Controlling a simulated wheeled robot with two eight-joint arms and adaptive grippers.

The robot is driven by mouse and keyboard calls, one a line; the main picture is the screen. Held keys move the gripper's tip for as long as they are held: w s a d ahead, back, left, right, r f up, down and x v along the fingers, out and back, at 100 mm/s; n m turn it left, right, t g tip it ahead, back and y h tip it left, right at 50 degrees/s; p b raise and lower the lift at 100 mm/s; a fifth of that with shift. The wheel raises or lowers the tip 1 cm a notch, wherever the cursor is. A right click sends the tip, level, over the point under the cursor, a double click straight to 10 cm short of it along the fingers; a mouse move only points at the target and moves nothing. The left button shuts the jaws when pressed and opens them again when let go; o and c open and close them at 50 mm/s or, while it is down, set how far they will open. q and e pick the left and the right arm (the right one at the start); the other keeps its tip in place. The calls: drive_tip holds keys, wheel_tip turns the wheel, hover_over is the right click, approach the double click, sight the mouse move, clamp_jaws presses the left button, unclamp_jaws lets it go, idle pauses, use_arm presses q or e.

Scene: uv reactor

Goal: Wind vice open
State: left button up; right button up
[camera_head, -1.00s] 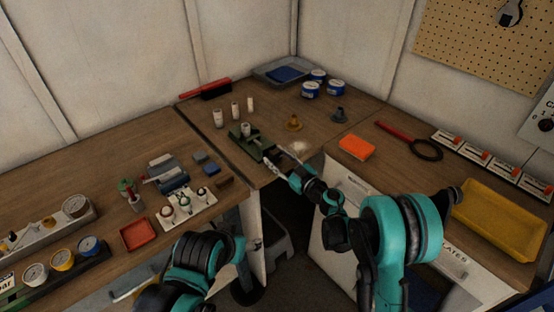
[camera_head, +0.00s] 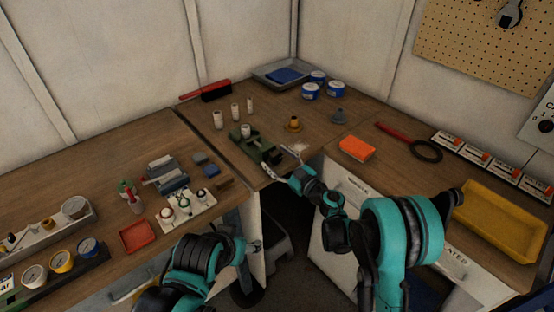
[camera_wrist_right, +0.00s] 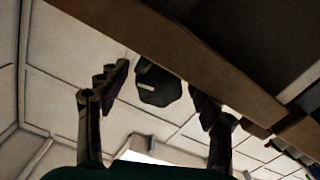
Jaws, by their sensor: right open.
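The green vice (camera_head: 243,142) sits at the front edge of the corner bench, with a pale cylinder (camera_head: 245,131) standing upright in it. My right gripper (camera_head: 272,157) is at the vice's near end, by the bench edge. In the right wrist view its two fingers (camera_wrist_right: 158,90) are spread apart. A dark faceted knob (camera_wrist_right: 157,86), apparently the end of the vice's screw, shows between them with gaps on both sides. My left arm is low in the head view; its gripper (camera_head: 254,246) is small and dark there, and its jaw state is unclear.
The wooden bench edge (camera_wrist_right: 200,55) crosses close above the fingers in the wrist view. Several pale cylinders (camera_head: 235,111) stand behind the vice. A brass-coloured part (camera_head: 294,124) and a grey one (camera_head: 338,116) stand to its right. An orange box (camera_head: 357,148) lies on the right bench.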

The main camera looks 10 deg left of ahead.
drive_tip(key=v, duration=1.2)
